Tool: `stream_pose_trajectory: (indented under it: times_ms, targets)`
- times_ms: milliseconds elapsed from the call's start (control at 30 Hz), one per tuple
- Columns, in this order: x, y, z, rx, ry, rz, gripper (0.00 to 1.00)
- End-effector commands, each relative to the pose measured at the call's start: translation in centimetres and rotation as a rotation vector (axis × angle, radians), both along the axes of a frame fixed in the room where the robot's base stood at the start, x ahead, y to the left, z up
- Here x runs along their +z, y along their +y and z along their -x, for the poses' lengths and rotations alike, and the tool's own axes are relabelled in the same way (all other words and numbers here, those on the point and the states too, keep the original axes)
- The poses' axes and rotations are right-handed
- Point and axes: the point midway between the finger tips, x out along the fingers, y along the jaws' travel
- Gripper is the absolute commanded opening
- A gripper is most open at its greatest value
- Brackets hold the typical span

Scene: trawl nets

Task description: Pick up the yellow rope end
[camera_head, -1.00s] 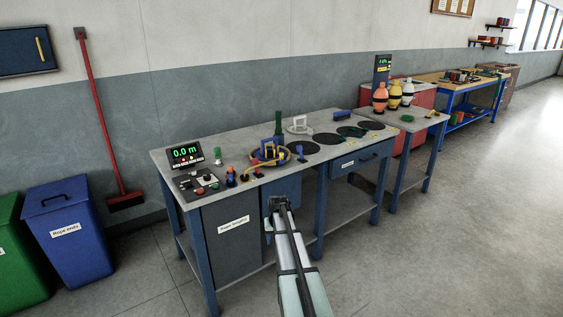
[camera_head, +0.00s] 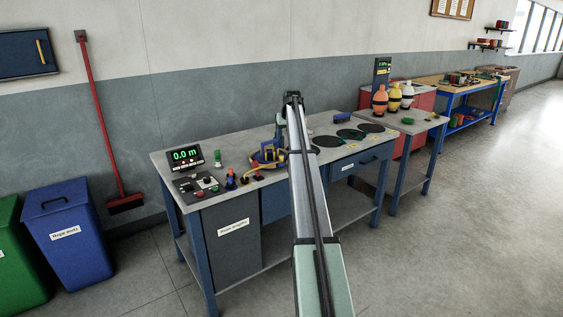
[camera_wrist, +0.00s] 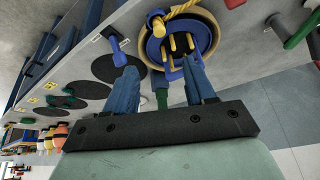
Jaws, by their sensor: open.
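The yellow rope (camera_wrist: 185,11) lies over the rim of a round tan-edged dish (camera_wrist: 207,42) in the wrist view. A thick yellow knob-like piece (camera_wrist: 157,24) hangs at that rim; I cannot tell whether it is the rope's end. A blue frame with yellow prongs (camera_wrist: 170,62) stands over the dish. In the head view my gripper (camera_head: 293,96) is raised above the bench.
The grey bench (camera_head: 222,176) also holds a green-lit display (camera_head: 185,155), a button panel (camera_head: 198,186) and dark round discs (camera_head: 328,140). A blue-handled piece (camera_wrist: 114,45) stands beside the dish. Blue (camera_head: 71,234) and green bins stand left on the floor.

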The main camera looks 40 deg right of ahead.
Motion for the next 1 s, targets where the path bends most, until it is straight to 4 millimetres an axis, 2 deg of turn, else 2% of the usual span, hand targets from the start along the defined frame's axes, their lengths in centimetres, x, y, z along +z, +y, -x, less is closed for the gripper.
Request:
stream_pose_trajectory:
  times_ms: [67,200,367,467,800,1000]
  targets:
    - [0.1,-0.2,-0.7,0.042,0.018,-0.003,0.54]
    - [-0.3,0.4,0.1,0.111,0.046,0.006,0.54]
    - [-0.8,0.4,-0.1,0.133,0.049,0.014,0.54]
    - [-1.7,0.3,-0.5,0.132,0.049,0.014,0.54]
    - [-6.8,-0.4,-2.6,0.131,0.049,0.014,0.54]
    - [-8.3,-0.5,-3.2,0.131,0.048,0.015,0.54]
